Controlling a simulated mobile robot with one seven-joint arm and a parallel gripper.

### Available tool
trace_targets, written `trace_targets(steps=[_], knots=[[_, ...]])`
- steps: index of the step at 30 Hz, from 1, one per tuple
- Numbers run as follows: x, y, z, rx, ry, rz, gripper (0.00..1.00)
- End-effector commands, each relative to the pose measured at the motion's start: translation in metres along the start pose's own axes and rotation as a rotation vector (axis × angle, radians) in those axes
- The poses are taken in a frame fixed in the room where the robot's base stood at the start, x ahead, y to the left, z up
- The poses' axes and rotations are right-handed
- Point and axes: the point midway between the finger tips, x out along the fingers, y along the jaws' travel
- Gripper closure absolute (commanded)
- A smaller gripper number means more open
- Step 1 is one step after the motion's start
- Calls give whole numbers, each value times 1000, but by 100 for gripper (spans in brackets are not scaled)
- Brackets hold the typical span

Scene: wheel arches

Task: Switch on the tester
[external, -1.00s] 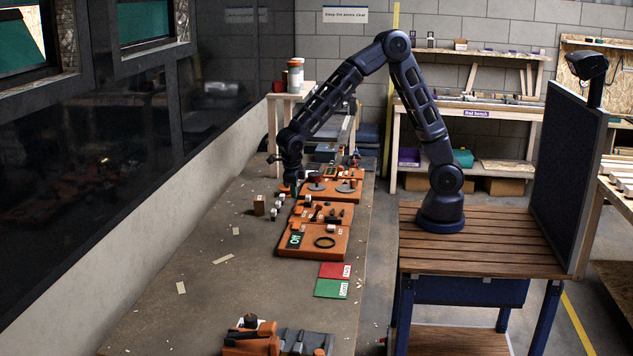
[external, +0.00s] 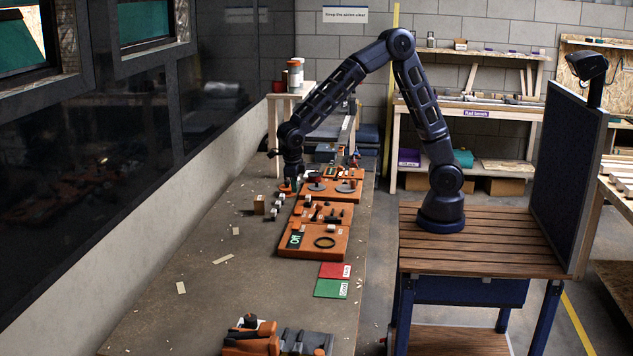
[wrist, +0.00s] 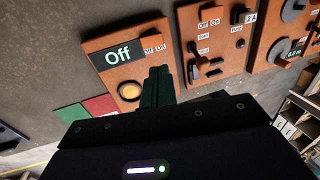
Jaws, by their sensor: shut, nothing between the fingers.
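Three orange boards lie in a row on the bench; I cannot read the word tester on any. The near board (external: 315,249) has a dark display (external: 296,240) that reads "Off" and a dark ring (external: 325,242). In the wrist view that display (wrist: 117,54) also reads "Off", and a round yellow-lit part (wrist: 130,91) sits below it. The middle board (wrist: 222,50) carries black switches and "Off" and "On" labels. My gripper (wrist: 158,72) is shut and empty. In the external view my gripper (external: 291,186) is low, beside the far board's left edge.
The far board (external: 318,192) carries grey discs. A small wooden block (external: 259,205) and several small pieces lie left of the boards. Red (external: 335,270) and green (external: 331,289) cards lie in front. An orange and grey device (external: 275,340) stands at the near end. The left bench is mostly clear.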

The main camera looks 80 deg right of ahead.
Motion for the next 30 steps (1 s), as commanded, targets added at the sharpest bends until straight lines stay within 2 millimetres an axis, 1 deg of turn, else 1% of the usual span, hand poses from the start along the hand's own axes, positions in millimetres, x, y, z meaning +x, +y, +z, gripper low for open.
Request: trace_targets(steps=[5, 8, 18, 22, 27, 30], knots=[[13, 0, 0, -2, 2, -1, 100], [28, 1, -1, -3, 3, -1, 100], [89, 0, -1, -2, 4, -1, 100], [110, 1, 0, -2, 2, -1, 100], [129, 0, 0, -1, 1, 0, 100], [136, 0, 0, -2, 1, -1, 100]])
